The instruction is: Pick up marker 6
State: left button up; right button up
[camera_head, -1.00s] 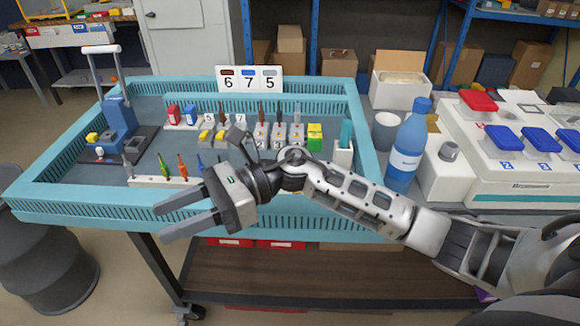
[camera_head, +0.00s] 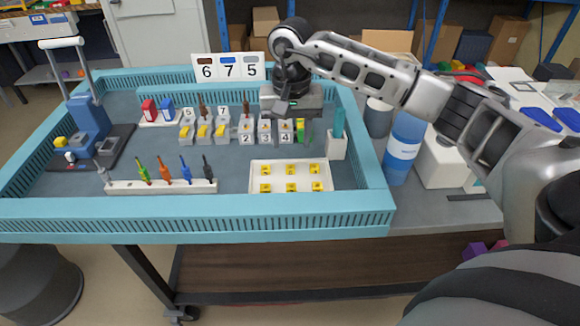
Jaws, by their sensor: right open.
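The sign (camera_head: 228,67) at the back of the tray reads 6, 7 and 5, with a brown patch over the 6. Numbered boxes stand in the tray: labels 5 (camera_head: 188,113) and 7 (camera_head: 223,113) show behind, with 2 (camera_head: 246,138), 3 (camera_head: 265,137) and 4 (camera_head: 285,137) to the right. A brown upright piece (camera_head: 203,111) stands between the 5 and the 7. I cannot read a 6 on any box, so I cannot tell which piece is marker 6. My right gripper (camera_head: 290,102) is open above the right-hand boxes, partly covering them. My left gripper is out of view.
A rack of coloured tools (camera_head: 163,187) and a white tray with yellow pieces (camera_head: 256,171) lie at the front. A blue press (camera_head: 88,120) stands left. A blue bottle (camera_head: 404,146) stands outside the tray's right wall. Bare tray floor lies mid-left.

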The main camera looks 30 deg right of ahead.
aim_at(290, 173)
notch_tip(290, 173, down, 8)
jog(key=shift+a+r+p, duration=0.15)
jog(key=shift+r+p, duration=0.05)
jog(key=shift+p, duration=0.5)
jog(key=shift+c, duration=0.3)
jog(key=c, duration=0.8)
